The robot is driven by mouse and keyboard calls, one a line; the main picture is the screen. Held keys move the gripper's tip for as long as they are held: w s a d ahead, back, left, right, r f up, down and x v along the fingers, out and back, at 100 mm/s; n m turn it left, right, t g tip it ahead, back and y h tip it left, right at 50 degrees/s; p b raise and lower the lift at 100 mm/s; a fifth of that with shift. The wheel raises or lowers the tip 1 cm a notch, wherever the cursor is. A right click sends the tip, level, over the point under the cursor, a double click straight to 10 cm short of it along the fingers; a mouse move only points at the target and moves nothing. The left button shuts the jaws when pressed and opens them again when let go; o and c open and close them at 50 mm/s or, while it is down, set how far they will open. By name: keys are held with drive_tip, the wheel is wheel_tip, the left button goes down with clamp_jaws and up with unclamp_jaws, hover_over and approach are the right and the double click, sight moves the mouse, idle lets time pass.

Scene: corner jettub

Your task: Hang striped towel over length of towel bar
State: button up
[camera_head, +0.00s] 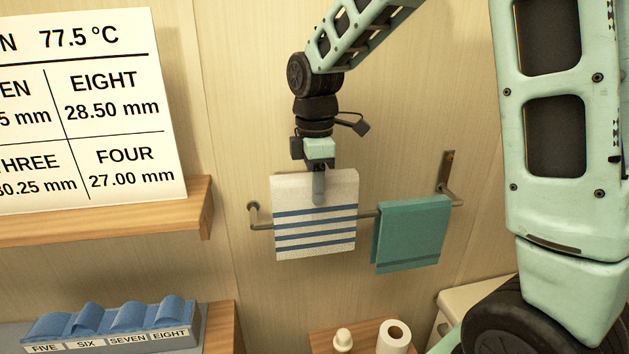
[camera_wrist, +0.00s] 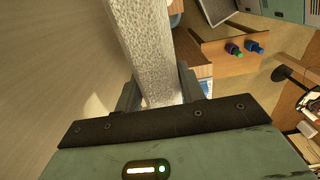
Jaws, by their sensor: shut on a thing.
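The striped towel (camera_head: 315,240), white with blue stripes, is in my gripper (camera_head: 319,190) in the head view. The gripper points down and is shut on the towel's upper part. The towel hangs in front of the left part of the metal towel bar (camera_head: 262,227), its top edge above the bar's level. Whether it straddles the bar or only hangs beside it is hidden. In the wrist view the pale towel (camera_wrist: 147,50) runs up from between the two fingers of my gripper (camera_wrist: 160,95). A teal towel (camera_head: 410,235) hangs on the bar's right part.
A wooden shelf (camera_head: 190,222) with a large number sign (camera_head: 90,110) stands left of the bar. Below are a labelled rack with blue pieces (camera_head: 110,325), a toilet roll (camera_head: 394,336) and a small white object (camera_head: 343,340). The wall is close behind the bar.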

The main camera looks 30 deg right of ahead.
sight(315, 218)
drive_tip(key=shift+f+b, duration=2.45)
drive_tip(key=shift+f, duration=1.75)
drive_tip(key=o, duration=0.8)
drive_tip(key=shift+r, duration=0.15)
wheel_tip(315, 218, up, 17)
drive_tip(key=shift+r+b, duration=0.1)
drive_tip(key=shift+b, duration=1.05)
